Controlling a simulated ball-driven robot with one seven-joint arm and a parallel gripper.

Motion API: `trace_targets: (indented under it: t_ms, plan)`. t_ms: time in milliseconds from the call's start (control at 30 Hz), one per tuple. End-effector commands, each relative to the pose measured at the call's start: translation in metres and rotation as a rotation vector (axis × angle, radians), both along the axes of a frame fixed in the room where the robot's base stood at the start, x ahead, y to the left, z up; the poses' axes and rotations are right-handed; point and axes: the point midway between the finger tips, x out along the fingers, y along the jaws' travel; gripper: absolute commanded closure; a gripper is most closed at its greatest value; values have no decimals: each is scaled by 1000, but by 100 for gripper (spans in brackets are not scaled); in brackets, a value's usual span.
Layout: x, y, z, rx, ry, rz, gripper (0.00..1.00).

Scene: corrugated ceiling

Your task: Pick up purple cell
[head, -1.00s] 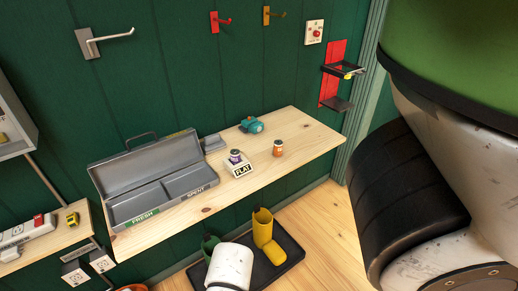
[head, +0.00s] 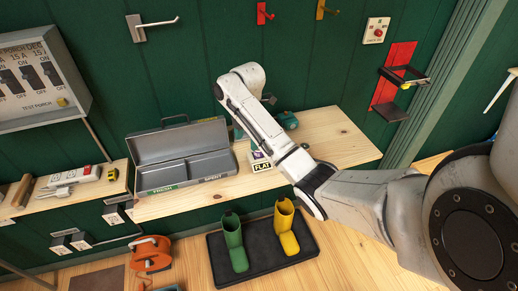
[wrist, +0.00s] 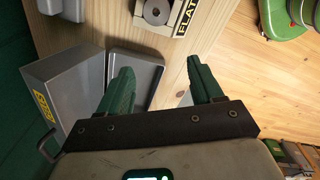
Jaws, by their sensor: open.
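The round end lies beyond the fingertips. In the head view my gripper is mostly hidden behind my arm.
The open grey case (head: 178,160), labelled FRESH and SPENT, is left of the stand; it is close to my left finger in the wrist view (wrist: 60,90). A teal object (head: 287,120) lies behind my arm. Green (head: 233,240) and yellow (head: 287,228) boots stand on a floor tray.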

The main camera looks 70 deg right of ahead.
Motion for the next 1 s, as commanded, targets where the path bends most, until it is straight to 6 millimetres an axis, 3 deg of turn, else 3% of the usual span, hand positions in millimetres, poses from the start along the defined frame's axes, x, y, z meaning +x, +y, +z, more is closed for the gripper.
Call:
trace_targets:
  t_ms: [33,100,200,633,867,1000]
  plan:
    - [-8,-18,12,-11,13,21,34]
    - [-15,-33,19,-19,28,49,34]
    - [-21,-43,22,-22,38,71,34]
    - [-21,-43,-25,-23,38,76,34]
    - [-21,-43,-36,-23,38,75,34]
    - [-22,-43,-51,-21,41,73,34]
